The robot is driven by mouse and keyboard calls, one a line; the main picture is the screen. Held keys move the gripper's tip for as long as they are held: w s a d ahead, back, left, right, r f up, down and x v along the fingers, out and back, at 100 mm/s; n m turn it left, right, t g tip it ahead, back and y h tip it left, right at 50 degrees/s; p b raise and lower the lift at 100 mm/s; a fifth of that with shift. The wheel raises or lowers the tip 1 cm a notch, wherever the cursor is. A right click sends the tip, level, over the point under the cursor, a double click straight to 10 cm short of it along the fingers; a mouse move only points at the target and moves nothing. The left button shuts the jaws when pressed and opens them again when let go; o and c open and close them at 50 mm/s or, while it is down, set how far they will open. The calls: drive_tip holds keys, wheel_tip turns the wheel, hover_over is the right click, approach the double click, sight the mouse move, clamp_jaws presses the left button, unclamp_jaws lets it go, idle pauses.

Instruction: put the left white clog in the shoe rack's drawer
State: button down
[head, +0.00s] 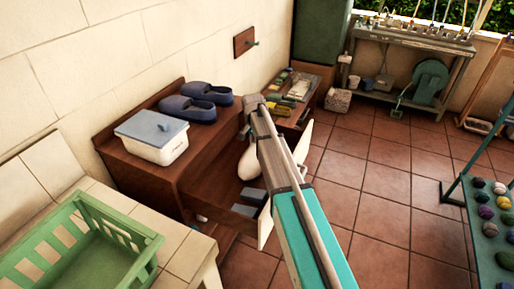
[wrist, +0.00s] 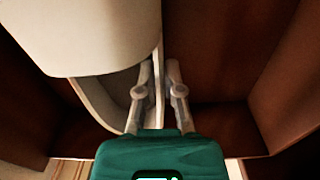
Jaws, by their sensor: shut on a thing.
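The white clog (head: 247,163) shows in the head view partly behind my arm, over the brown shoe rack's open drawer (head: 230,212). In the wrist view the clog (wrist: 95,40) fills the upper left, with its opening toward my gripper (wrist: 158,88). My gripper's two fingers are shut on the clog's thin side wall, one finger inside the opening and one outside. Brown wooden surfaces lie behind the clog. I cannot tell whether the clog touches the drawer's floor. In the head view my arm hides the fingers.
Two blue slippers (head: 195,102) and a lidded white box (head: 152,138) stand on the shoe rack's top (head: 118,150). Small blue-grey things (head: 250,196) lie in the drawer. A green basket (head: 85,240) is at front left.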

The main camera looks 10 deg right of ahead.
drive_tip(key=shift+f, duration=0.55)
drive_tip(key=shift+b, duration=0.3)
drive_tip(key=c, duration=0.8)
unclamp_jaws()
drive_tip(key=shift+r, duration=0.25)
wheel_tip(320, 180, up, 12)
drive_tip(key=p, duration=1.2)
drive_tip(key=shift+w+a+f, duration=0.1)
drive_tip(key=shift+f, duration=0.1)
